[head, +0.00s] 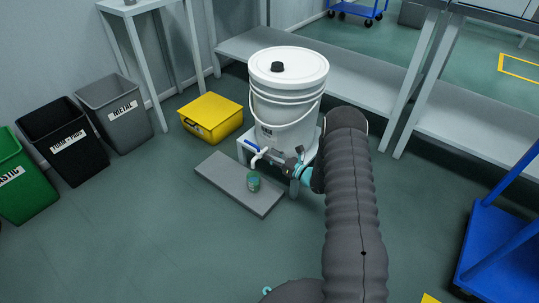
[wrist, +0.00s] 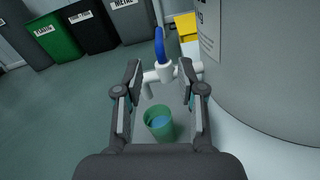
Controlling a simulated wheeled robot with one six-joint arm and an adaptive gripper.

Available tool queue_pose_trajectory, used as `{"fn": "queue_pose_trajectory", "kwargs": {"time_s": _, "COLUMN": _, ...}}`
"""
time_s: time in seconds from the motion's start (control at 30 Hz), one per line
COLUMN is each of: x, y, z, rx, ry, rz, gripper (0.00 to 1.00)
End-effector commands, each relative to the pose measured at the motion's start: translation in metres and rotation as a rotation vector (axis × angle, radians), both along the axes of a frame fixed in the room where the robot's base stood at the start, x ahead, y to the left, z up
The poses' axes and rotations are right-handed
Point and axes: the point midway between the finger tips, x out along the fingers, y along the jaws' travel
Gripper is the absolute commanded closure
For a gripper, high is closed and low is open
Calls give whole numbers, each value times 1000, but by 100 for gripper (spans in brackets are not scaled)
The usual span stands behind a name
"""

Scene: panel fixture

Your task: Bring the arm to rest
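My arm reaches forward in the head view, and my gripper (head: 287,168) is beside the white bucket's stand. In the wrist view my gripper (wrist: 161,72) is open, its two fingers apart with nothing held between them. The white tap (wrist: 158,75) with its blue lever (wrist: 160,45) shows between and beyond the fingertips; I cannot tell if they touch it. A green cup (wrist: 158,124) stands below the tap with blue liquid in it. The lidded white bucket (head: 288,87) sits above.
A yellow box (head: 211,117) is on the floor left of the bucket. Green, black and grey bins (head: 115,112) stand at the left. Grey shelving (head: 350,70) is behind the bucket, and a blue cart (head: 500,250) is at the right. The floor at front left is clear.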

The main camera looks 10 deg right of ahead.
Motion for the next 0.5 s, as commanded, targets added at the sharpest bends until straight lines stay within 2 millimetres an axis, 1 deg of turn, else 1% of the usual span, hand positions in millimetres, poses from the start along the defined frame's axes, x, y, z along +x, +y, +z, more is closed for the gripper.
{"fn": "queue_pose_trajectory", "kwargs": {"time_s": 0.37, "x": 0, "y": 0, "z": 0, "rx": -4, "ry": -4, "rz": 0, "gripper": 61}}
{"fn": "queue_pose_trajectory", "kwargs": {"time_s": 0.43, "x": -1, "y": 1, "z": -5, "rx": -38, "ry": -8, "rz": 5, "gripper": 61}}
{"fn": "queue_pose_trajectory", "kwargs": {"time_s": 0.5, "x": -9, "y": 8, "z": -13, "rx": -79, "ry": -1, "rz": 51, "gripper": 61}}
